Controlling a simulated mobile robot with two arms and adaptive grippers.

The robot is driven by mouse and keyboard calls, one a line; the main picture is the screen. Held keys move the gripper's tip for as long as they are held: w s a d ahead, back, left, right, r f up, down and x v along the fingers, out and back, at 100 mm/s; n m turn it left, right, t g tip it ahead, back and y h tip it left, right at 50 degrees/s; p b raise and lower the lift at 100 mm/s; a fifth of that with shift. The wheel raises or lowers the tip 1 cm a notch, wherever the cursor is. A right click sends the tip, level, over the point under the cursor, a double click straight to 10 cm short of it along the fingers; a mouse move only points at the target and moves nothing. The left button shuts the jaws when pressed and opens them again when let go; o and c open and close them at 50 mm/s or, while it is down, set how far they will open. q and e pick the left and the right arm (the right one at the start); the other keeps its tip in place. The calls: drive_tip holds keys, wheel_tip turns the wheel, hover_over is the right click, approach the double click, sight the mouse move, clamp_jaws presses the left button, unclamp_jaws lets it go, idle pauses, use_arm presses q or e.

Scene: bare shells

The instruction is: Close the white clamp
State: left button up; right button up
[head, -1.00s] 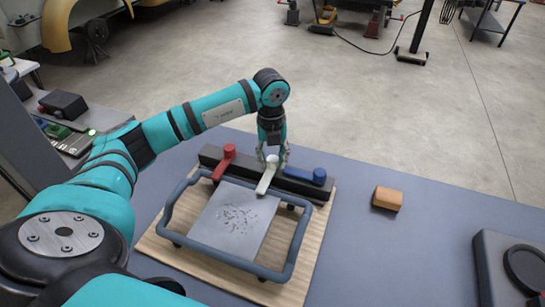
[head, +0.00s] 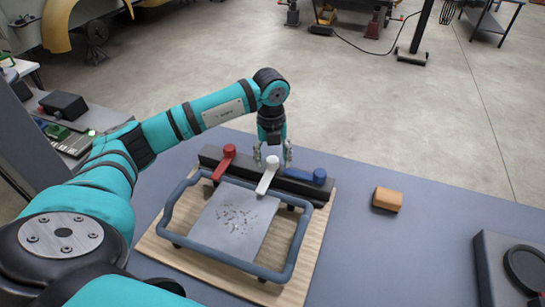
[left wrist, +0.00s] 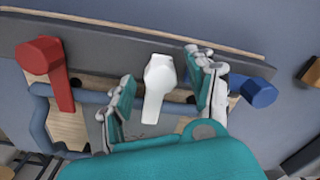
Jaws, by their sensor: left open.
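The white clamp (head: 265,180) is a lever on a dark bar, its free end reaching over the frame's edge toward the grey plate (head: 232,222). My left gripper (head: 273,158) is open above the clamp's knob end, pointing down. In the left wrist view the white clamp (left wrist: 157,85) shows between the two spread fingers of my left gripper (left wrist: 163,92), with gaps on both sides. The red clamp (head: 223,162), to the left, also points toward the plate. The blue clamp (head: 312,176), to the right, lies along the bar. My right gripper is not in view.
A blue-grey tubular frame (head: 298,240) surrounds the plate on a wooden board (head: 160,247). An orange-brown block (head: 387,198) lies on the table to the right. A dark grey item (head: 500,265) stands at the right edge. The table between them is clear.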

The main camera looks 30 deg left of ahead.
use_arm(q)
wheel_tip(320, 180, up, 12)
idle(0.4)
drive_tip(key=shift+s+f, duration=0.15)
idle(0.3)
